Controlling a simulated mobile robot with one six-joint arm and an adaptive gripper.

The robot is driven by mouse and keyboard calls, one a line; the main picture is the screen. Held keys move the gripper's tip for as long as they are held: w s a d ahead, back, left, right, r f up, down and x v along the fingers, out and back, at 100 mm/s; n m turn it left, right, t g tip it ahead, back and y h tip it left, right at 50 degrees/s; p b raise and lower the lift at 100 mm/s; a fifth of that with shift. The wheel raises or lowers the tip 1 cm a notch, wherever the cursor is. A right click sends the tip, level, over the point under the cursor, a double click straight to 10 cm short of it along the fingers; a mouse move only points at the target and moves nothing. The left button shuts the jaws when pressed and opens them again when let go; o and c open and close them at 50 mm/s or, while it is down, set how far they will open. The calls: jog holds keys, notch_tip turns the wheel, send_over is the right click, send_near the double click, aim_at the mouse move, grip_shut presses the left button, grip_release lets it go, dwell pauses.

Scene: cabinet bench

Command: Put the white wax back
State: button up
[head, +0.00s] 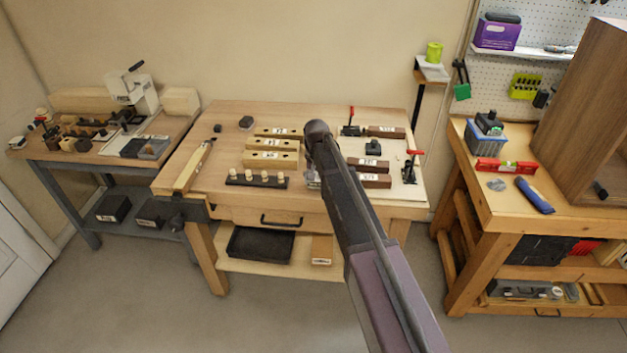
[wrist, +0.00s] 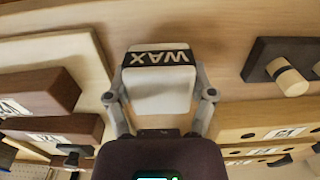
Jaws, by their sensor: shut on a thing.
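The white wax (wrist: 158,90) is a pale block with a black band lettered WAX. My gripper (wrist: 160,82) is shut on it in the wrist view, with one finger on each side. The wooden bench top shows behind the block; I cannot tell how far below it lies. In the head view my gripper (head: 313,179) is over the middle of the centre bench (head: 215,135), largely hidden behind my arm. I cannot make out the wax there.
Light wooden blocks (head: 272,160) and a dark rack with pale-topped pegs (head: 257,181) lie left of my arm. Dark wooden blocks (head: 374,180) and red-handled clamps (head: 410,166) are to its right. A wooden vise (head: 195,165) edges the bench's left side. Bare bench shows at back left.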

jog(key=shift+f+b, duration=0.75)
jog(key=shift+f, duration=0.05)
dwell(1.2)
jog(key=o, duration=1)
jog(key=shift+c, duration=0.2)
jog(key=shift+r, duration=0.15)
jog(key=shift+r+p, duration=3.4)
jog(key=shift+p, duration=0.15)
